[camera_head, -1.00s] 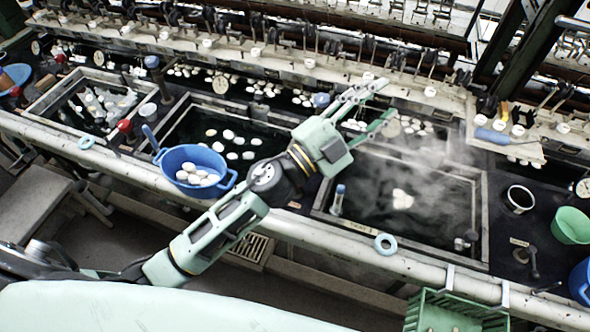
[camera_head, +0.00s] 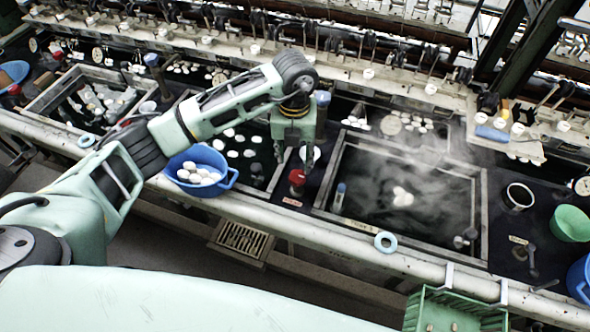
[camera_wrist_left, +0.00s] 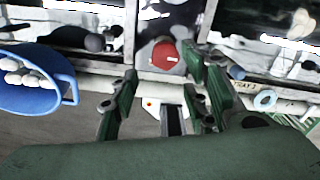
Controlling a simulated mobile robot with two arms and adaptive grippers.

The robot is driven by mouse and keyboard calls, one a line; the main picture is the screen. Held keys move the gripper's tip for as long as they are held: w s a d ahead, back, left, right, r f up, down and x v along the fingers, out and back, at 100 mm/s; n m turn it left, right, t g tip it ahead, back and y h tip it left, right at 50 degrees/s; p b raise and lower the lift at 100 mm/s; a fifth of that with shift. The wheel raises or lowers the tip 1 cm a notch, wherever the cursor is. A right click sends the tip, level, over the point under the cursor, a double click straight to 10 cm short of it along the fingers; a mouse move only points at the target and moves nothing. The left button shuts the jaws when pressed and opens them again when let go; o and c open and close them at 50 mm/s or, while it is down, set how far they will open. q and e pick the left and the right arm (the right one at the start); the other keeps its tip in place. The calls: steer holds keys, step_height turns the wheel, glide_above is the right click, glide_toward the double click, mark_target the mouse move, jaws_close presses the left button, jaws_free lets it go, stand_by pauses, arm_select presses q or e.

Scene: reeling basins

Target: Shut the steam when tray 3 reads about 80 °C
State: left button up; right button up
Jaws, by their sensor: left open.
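Tray 3 is the dark basin (camera_head: 331,170) right of centre, with steam over its water and a few pale cocoons afloat. Its label (camera_wrist_left: 245,88) shows in the left wrist view. A blue-capped tube (camera_head: 339,198) stands inside its left edge; no reading is legible. A red valve knob (camera_head: 297,177) sits on the dark strip left of tray 3; it also shows in the left wrist view (camera_wrist_left: 163,56). My left gripper (camera_head: 295,158) is open, pointing down just above the knob, apart from it. The knob appears between its fingers (camera_wrist_left: 163,80). My right gripper is out of view.
A blue bowl of cocoons (camera_head: 228,183) stands on the front edge at left. A pale blue ring (camera_head: 385,242) lies on the front rail. A green bowl (camera_head: 571,223) and a white-rimmed cup (camera_head: 519,196) stand at right. A green crate (camera_head: 425,305) hangs in front.

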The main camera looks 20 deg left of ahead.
mark_target(295, 175)
arm_select(q)
step_height(295, 175, down, 7)
steer(key=shift+r+p, duration=0.1)
steer(key=shift+p, duration=1.1)
steer(key=shift+d+f, duration=0.1)
steer(key=shift+f, duration=0.25)
steer(key=c, duration=1)
